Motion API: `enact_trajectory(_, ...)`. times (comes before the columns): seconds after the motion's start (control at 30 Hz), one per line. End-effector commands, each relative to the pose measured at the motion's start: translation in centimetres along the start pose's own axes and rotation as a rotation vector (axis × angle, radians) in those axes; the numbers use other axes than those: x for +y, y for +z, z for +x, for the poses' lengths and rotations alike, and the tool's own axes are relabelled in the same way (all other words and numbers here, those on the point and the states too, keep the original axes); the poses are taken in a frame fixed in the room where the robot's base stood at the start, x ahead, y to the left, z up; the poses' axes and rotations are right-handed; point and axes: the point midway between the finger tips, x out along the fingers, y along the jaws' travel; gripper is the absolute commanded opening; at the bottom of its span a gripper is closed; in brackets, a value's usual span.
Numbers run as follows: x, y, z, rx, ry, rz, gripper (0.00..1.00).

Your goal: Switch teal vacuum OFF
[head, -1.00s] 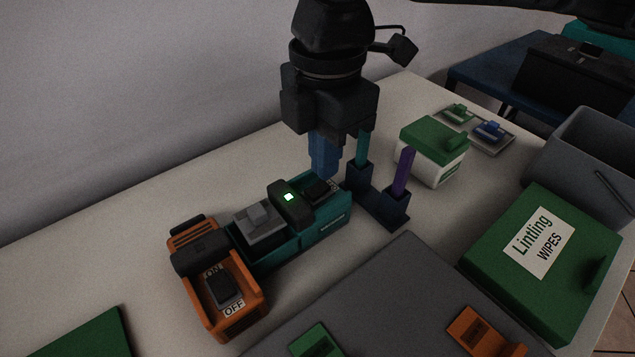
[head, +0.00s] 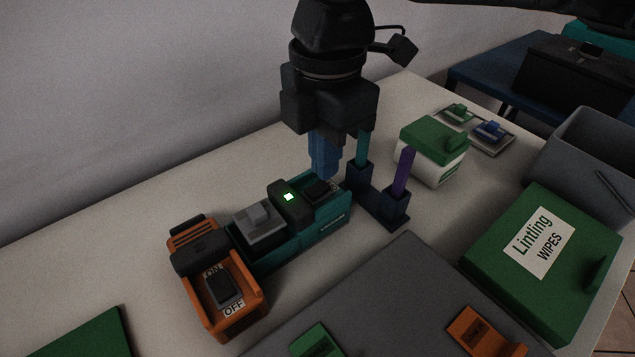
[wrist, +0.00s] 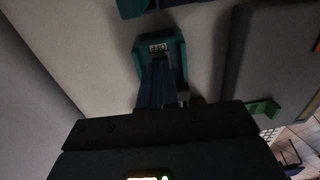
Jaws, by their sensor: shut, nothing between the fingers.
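The teal vacuum (head: 325,227) sits on the white table beside an orange one. A green light (head: 289,197) glows on its dark handle. Its black rocker switch (head: 318,189) is at the far end, with a white label partly hidden behind my fingers. In the wrist view the teal vacuum's end (wrist: 176,57) shows an OFF label (wrist: 158,47) just beyond my fingertips. My gripper (head: 326,172) is shut and empty, its blue fingers pointing down just above the OFF end of the switch. I cannot tell whether they touch it. It also shows in the wrist view (wrist: 157,66).
An orange vacuum (head: 222,290) with ON/OFF labels stands at front left. A dark blue holder (head: 376,205) with teal and purple sticks stands close right of my gripper. A white-green box (head: 433,152), green wipes box (head: 540,260) and grey bin (head: 590,150) are farther right.

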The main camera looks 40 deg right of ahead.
Motion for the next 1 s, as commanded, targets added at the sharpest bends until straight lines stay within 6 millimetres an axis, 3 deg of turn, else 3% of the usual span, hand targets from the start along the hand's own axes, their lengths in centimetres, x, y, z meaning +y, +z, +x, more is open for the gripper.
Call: enact_trajectory(1.0, 0.0, 0.0, 1.4, 0.000, -0.001, 0.000, 0.00)
